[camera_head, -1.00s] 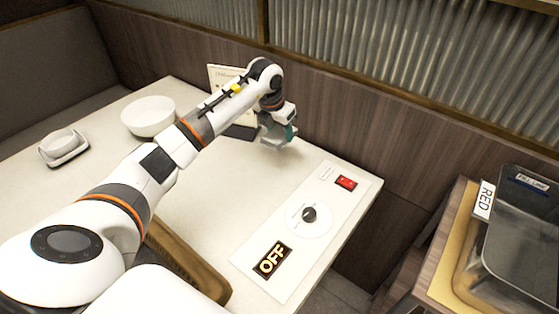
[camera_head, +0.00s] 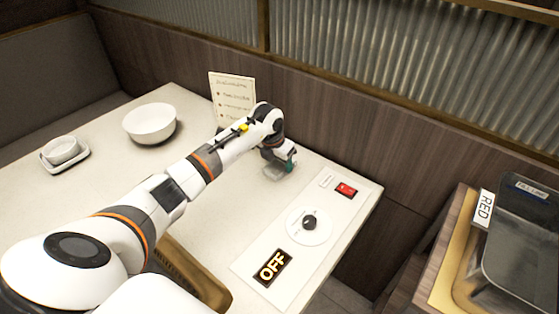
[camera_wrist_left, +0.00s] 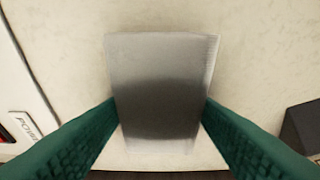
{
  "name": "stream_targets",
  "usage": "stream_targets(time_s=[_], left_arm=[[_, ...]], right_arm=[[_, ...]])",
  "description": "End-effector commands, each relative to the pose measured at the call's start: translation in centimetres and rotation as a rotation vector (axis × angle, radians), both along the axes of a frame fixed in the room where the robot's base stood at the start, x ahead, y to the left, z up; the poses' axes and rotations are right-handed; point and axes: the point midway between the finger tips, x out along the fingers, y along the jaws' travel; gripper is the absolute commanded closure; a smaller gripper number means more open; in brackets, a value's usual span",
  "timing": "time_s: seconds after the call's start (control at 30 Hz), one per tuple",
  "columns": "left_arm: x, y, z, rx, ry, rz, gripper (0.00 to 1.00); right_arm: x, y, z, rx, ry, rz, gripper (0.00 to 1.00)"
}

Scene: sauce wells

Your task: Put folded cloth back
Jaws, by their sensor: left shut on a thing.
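The folded cloth (camera_wrist_left: 162,90) is a grey, roughly rectangular piece, seen between the green fingers in the left wrist view. My left gripper (camera_head: 284,168) is shut on it, with a finger at each side edge. In the head view the cloth (camera_head: 272,173) shows as a small grey patch under the gripper, low over the white tabletop (camera_head: 215,225) near the wall. I cannot tell whether it touches the table. My right gripper is not in view.
A control panel with a knob (camera_head: 309,222), a red switch (camera_head: 346,189) and an OFF display (camera_head: 272,267) lies right of the gripper. A menu card (camera_head: 232,95) stands behind my arm. A white bowl (camera_head: 150,123) and small dish (camera_head: 62,150) are left. A dark bin (camera_head: 525,245) is far right.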

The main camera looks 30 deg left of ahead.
Motion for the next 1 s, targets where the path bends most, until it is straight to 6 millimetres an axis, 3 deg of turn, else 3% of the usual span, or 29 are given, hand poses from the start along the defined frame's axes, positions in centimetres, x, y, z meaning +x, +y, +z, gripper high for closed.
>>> stream_targets(time_s=[0.03, 0.17, 0.57, 1.0], left_arm=[[0.0, 0.0, -0.2, 0.0, 0.0, 0.0, 0.43], [0.0, 0.0, -0.1, 0.0, 0.0, 0.0, 0.23], [-0.1, 0.1, 0.8, 0.001, -0.002, 0.0, 0.23], [-2.4, 0.3, 9.2, 0.003, -0.003, 0.001, 0.23]], right_arm=[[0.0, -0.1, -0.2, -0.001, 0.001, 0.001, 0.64], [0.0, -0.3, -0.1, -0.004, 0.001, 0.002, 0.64], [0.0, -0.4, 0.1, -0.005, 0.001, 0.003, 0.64], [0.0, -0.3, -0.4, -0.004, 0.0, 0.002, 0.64]])
